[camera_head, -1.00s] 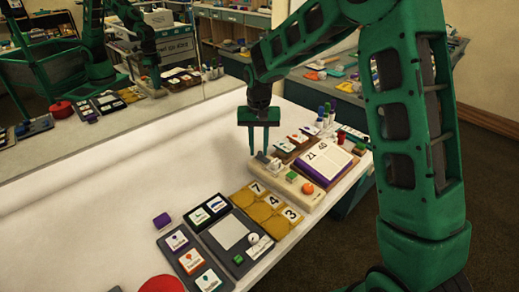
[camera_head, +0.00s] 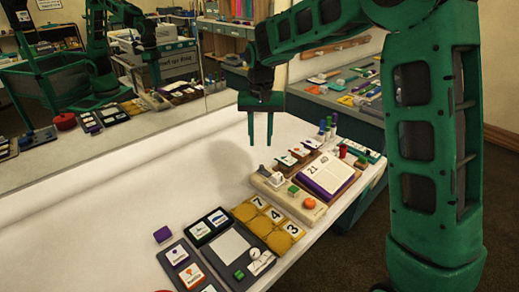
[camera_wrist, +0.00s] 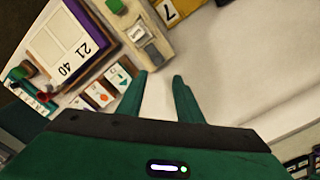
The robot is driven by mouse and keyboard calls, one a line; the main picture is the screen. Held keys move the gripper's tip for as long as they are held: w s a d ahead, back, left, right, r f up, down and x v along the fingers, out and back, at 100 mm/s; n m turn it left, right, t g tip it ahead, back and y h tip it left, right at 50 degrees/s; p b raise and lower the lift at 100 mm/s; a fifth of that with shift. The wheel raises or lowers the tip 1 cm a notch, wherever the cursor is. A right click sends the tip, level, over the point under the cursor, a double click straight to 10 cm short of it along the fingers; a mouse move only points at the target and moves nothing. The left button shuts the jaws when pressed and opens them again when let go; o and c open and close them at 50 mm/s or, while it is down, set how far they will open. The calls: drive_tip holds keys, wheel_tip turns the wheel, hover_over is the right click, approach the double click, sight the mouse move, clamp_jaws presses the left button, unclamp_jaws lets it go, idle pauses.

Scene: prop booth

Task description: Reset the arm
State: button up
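My gripper (camera_head: 260,141) hangs pointing down above the white table (camera_head: 110,205), over the far side of the pale wooden board. Its two fingers are apart with nothing between them. In the wrist view the fingers of my gripper (camera_wrist: 159,80) also stand apart, with bare white table between them. My green arm reaches in from the right.
Several markers (camera_head: 327,129) stand behind. A mirror (camera_head: 165,75) lines the back. The table's left is clear.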

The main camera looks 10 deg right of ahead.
drive_tip(key=shift+r, duration=0.55)
drive_tip(key=shift+d, duration=0.1)
drive_tip(key=s+d+r+m, duration=0.1)
drive_tip(key=s+d+r, duration=0.1)
drive_tip(key=s+d, duration=0.7)
drive_tip(key=s+d+r+m, duration=0.1)
drive_tip(key=s+d+r, duration=0.1)
drive_tip(key=s+d, duration=0.65)
drive_tip(key=s+d+f, duration=0.2)
drive_tip(key=s, duration=0.8)
drive_tip(key=s+d+f+m, duration=0.1)
drive_tip(key=s+d+f, duration=0.1)
drive_tip(key=s, duration=0.9)
drive_tip(key=shift+s+d, duration=0.25)
drive_tip(key=shift+d, duration=0.6)
